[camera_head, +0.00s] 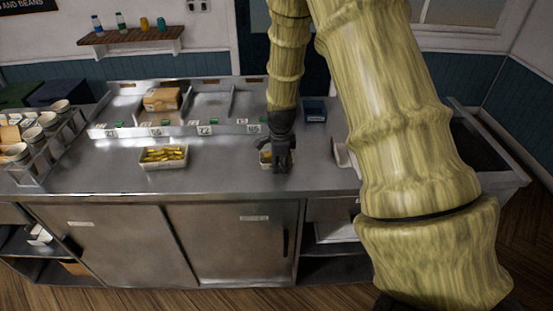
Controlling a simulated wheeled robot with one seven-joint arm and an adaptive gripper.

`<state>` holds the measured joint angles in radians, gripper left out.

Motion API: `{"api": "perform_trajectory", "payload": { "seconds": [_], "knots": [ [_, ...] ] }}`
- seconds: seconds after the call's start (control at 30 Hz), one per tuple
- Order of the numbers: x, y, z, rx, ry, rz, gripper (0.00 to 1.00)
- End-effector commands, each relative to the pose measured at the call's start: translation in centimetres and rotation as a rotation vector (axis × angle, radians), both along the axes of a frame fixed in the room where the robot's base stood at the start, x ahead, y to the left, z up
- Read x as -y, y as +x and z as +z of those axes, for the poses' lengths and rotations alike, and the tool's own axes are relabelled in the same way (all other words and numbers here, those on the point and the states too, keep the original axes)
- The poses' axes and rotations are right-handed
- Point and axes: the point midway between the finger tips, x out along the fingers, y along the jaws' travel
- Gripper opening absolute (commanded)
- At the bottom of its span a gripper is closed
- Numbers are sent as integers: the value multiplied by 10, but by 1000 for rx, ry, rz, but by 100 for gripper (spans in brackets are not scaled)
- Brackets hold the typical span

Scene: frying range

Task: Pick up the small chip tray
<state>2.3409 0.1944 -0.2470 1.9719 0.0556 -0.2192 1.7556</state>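A small pale tray (264,161) with yellow contents sits on the steel counter, right of the middle. My gripper (280,164) points down over it and hides most of it, mainly its middle and right side. I cannot tell whether the fingers touch the tray or how far apart they are. A larger white tray of yellow chips (164,167) stands on the counter to the left, apart from my gripper.
The steel counter (220,180) is clear between the two trays. Behind stand raised bays with labels and a cardboard box (161,99). A rack of cups (48,140) is at the left. A dark blue container (315,111) stands behind my gripper.

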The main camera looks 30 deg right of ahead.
Motion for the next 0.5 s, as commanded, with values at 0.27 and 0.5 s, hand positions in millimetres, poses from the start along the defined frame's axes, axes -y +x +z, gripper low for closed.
{"api": "perform_trajectory", "payload": {
  "seconds": [0.27,0.5],
  "knots": [
    [0,1,-6,2,-1,-1,28],
    [0,1,-6,1,-1,0,4]
  ]
}}
